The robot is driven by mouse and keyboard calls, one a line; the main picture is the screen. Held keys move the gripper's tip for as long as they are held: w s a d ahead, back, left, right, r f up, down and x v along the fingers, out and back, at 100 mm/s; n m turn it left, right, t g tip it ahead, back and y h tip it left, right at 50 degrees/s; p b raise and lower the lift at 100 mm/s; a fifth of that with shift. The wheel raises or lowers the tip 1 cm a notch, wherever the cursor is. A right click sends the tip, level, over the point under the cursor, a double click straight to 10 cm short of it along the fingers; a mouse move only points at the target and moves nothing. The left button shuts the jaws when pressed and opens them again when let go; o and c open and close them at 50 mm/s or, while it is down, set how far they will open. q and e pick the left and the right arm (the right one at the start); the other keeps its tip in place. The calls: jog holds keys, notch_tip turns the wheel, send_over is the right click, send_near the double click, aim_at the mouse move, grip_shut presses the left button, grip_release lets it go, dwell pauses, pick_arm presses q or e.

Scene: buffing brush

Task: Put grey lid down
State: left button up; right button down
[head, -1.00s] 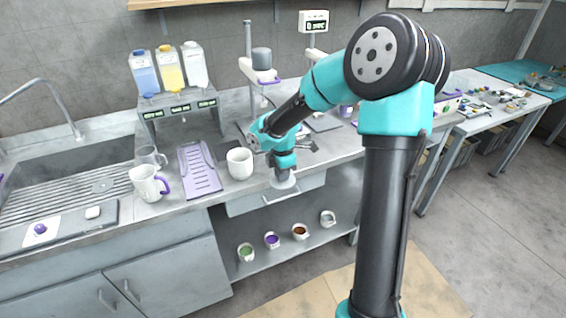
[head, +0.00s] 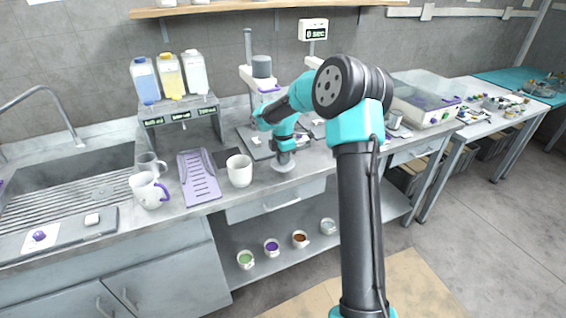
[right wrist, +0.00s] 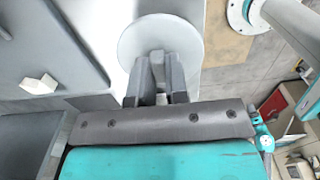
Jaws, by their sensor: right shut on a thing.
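The grey lid (head: 285,166) is a pale round disc at the front edge of the counter, right of the white mug. My right gripper (head: 284,153) points down and is shut on the lid from above. In the right wrist view the lid (right wrist: 160,30) shows as a flat disc under the closed fingers (right wrist: 158,68). It is at or very near the counter top; I cannot tell if it touches. My left gripper is not in view.
A white mug (head: 239,171) and a purple ribbed tray (head: 198,178) stand to the left. A dark plate (head: 257,141) lies behind the lid. Several small cups, including a purple-filled one (head: 271,247), sit on the shelf below. The counter's front edge is close.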

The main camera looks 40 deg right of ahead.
jog(key=shift+w+d+f, duration=0.1)
jog(key=shift+w+d, duration=0.7)
jog(key=shift+w, duration=0.05)
jog(key=shift+f, duration=1.75)
jog(key=shift+f, duration=0.1)
jog(key=c, duration=1.1)
grip_release()
notch_tip(320, 180, up, 12)
jog(key=shift+r, duration=0.15)
